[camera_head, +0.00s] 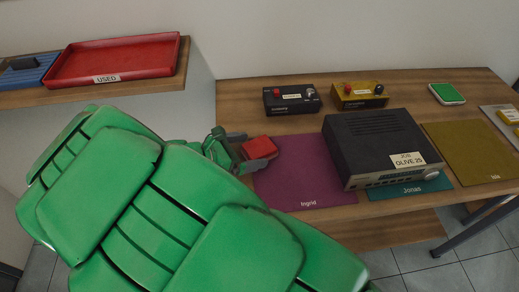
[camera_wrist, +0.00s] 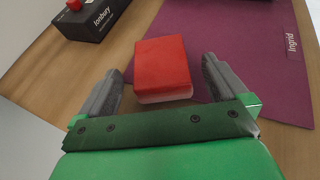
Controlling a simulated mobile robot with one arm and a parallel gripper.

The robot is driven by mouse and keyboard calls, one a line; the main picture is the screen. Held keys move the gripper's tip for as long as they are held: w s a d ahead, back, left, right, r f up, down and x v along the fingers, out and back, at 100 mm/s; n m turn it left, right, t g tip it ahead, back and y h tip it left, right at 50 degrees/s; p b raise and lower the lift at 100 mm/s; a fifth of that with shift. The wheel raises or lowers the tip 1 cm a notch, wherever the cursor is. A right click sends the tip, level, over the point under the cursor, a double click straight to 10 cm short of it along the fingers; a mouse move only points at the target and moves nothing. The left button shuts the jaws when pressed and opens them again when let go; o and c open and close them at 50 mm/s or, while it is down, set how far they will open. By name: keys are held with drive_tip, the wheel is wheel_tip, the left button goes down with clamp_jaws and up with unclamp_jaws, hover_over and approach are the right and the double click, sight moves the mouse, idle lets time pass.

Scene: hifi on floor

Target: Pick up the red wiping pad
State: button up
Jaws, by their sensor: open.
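The red wiping pad (camera_head: 260,147) is a small red block with a pale underside. In the wrist view the red wiping pad (camera_wrist: 162,68) lies between the two grey fingers of my gripper (camera_wrist: 160,85), with a gap on each side. My gripper (camera_head: 247,150) is open, and its fingers reach along both sides of the pad in the head view. The pad is at the left edge of the purple mat (camera_head: 290,182) marked Ingrid. Whether the pad rests on the wood or partly on the mat is hard to tell.
A black box with a red knob (camera_head: 292,99) stands behind the pad, with a yellow one (camera_head: 360,95) beside it. A dark hi-fi unit (camera_head: 380,145) labelled Olive 25 stands to the right. A red tray (camera_head: 115,60) marked USED is on the left shelf.

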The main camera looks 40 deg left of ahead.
sight(254, 149)
drive_tip(key=shift+x, duration=2.05)
drive_tip(key=shift+c, duration=0.5)
drive_tip(key=c, duration=0.9)
drive_tip(key=shift+r, duration=0.15)
